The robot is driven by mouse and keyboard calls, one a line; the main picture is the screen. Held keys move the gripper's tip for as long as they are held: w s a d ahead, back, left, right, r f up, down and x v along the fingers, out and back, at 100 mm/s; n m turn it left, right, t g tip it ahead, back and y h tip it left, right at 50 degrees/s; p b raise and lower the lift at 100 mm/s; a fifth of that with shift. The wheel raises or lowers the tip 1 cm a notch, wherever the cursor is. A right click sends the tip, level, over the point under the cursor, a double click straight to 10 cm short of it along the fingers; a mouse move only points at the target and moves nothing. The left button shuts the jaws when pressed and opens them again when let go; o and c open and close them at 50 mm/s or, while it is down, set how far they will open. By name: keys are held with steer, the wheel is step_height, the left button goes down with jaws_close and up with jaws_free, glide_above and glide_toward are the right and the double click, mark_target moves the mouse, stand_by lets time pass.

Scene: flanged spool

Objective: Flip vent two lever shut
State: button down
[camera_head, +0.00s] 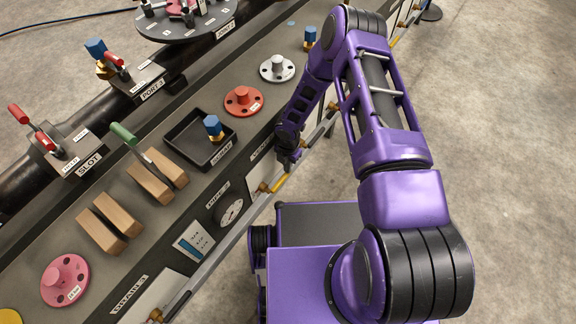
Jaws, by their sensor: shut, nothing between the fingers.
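A brass valve (263,187) with a yellow lever (280,183) sits on the front side of the bench, below a partly hidden label (262,151) that seems to begin with "VEN". Its number cannot be read. The yellow lever looks roughly in line with the pipe along the bench front. My gripper (287,164) is shut and empty, pointing down just above and beside this lever. I cannot tell whether it touches the lever. My arm hides part of the bench edge behind it.
Another brass valve (331,106) is farther up the bench front. A black tray (196,140) holds a blue-topped fitting (213,127). Red (243,101) and grey (277,68) flanged pieces stand on the bench. Floor at right is clear.

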steer(key=shift+w+d+f, duration=0.1)
steer(key=shift+f, duration=0.05)
step_height(320, 180, up, 18)
steer(key=p, duration=0.3)
steer(key=shift+w+f, duration=0.1)
steer(key=shift+f, duration=0.05)
stand_by(0.5)
